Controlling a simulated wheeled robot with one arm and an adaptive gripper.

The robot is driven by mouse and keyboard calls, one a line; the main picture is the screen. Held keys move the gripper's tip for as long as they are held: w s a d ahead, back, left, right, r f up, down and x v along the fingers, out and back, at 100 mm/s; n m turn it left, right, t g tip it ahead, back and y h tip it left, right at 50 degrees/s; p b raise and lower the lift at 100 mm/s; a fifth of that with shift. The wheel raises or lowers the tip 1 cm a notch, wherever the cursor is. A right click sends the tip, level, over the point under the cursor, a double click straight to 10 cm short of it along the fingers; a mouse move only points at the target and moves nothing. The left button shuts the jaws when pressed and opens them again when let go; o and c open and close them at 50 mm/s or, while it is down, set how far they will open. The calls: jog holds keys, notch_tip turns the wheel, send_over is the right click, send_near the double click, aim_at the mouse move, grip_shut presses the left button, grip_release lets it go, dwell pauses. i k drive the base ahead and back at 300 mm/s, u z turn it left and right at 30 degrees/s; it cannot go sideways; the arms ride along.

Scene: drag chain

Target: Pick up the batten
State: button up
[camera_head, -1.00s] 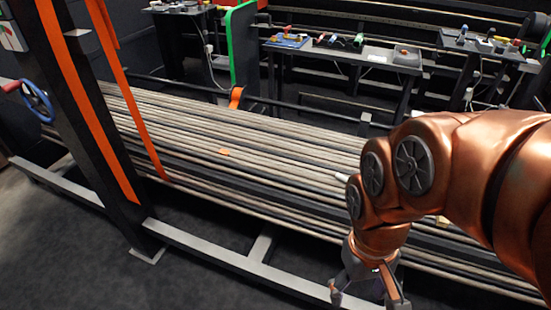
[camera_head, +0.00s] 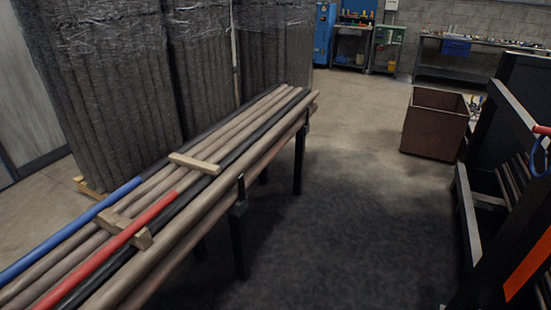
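Two short pale wooden battens lie crosswise on a row of long pipes in the head view. The farther batten (camera_head: 195,163) lies flat across grey and black pipes near the middle of the row. The blue-ended pipe (camera_head: 70,232) runs along the left side. My gripper and arm are not in view.
The pipes rest on a dark stand (camera_head: 238,235). Tall wrapped bundles (camera_head: 110,80) stand behind it. A brown open bin (camera_head: 433,125) stands on the right, and a dark rack (camera_head: 470,220) at the right edge. The floor between is clear.

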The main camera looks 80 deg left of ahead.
aim_at(208, 168)
jog(key=u, duration=2.9)
jog(key=k, duration=0.6)
jog(key=z, duration=0.6)
jog(key=i, duration=1)
jog(key=u, duration=0.5)
jog(key=i, duration=1.4)
jog(key=u, duration=1.75)
jog(key=i, duration=0.85)
jog(key=u, duration=0.85)
